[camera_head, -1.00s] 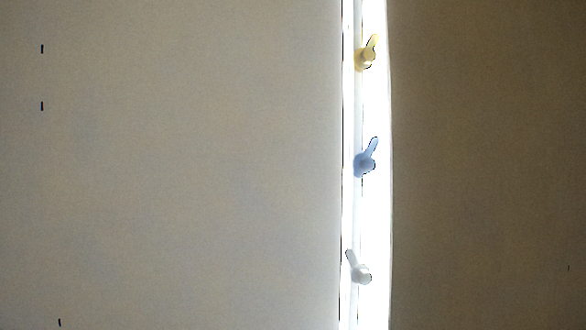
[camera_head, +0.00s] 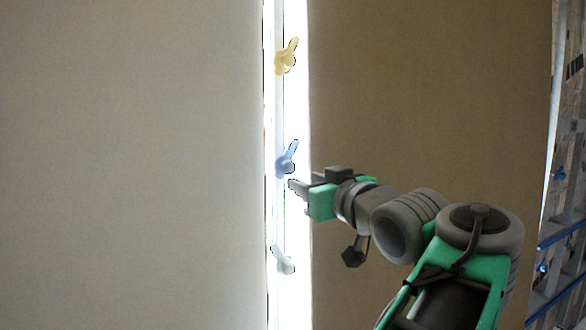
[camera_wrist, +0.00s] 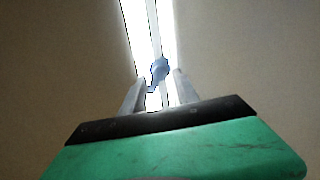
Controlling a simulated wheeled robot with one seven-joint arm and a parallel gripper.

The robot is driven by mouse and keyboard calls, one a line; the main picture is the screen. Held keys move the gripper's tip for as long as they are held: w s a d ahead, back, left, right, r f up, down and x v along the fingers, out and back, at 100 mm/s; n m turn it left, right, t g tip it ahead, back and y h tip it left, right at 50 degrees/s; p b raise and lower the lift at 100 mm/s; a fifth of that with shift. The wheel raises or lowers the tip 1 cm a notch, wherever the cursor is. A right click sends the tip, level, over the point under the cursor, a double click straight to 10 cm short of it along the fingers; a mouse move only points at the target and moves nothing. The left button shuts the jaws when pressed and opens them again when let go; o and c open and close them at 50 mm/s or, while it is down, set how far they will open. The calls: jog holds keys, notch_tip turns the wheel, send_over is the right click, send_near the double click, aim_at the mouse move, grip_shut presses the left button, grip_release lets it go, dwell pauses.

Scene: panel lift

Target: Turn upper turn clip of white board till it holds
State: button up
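Three turn clips sit one above another on a bright white vertical strip (camera_head: 277,110). The top clip is yellow (camera_head: 285,60) and the middle one blue (camera_head: 285,163); both handles tilt up to the right. The bottom clip is pale grey (camera_head: 284,262), its handle tilted up to the left. A large pale board (camera_head: 130,160) lies left of the strip. My gripper (camera_head: 294,187) is just below and right of the blue clip in the head view. In the wrist view its two fingers (camera_wrist: 158,92) are apart, with the blue clip (camera_wrist: 159,70) showing between and beyond them. Contact cannot be told.
A darker brownish panel (camera_head: 420,90) lies right of the strip, behind my arm. A metal ladder-like frame with blue parts (camera_head: 565,200) stands at the far right edge. The space in front of the left board is clear.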

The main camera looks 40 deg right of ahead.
aim_at(291, 170)
jog(key=p+x, duration=0.1)
jog(key=x, duration=0.1)
jog(key=p+x, duration=0.1)
jog(key=x, duration=0.1)
jog(key=r+x, duration=0.1)
jog(key=x, duration=0.1)
jog(key=shift+w+d+p, duration=0.2)
jog(key=shift+w+p, duration=0.15)
jog(key=shift+p, duration=0.05)
jog(key=shift+w+d, duration=0.1)
jog(key=shift+w, duration=0.05)
jog(key=shift+c, duration=0.5)
grip_shut()
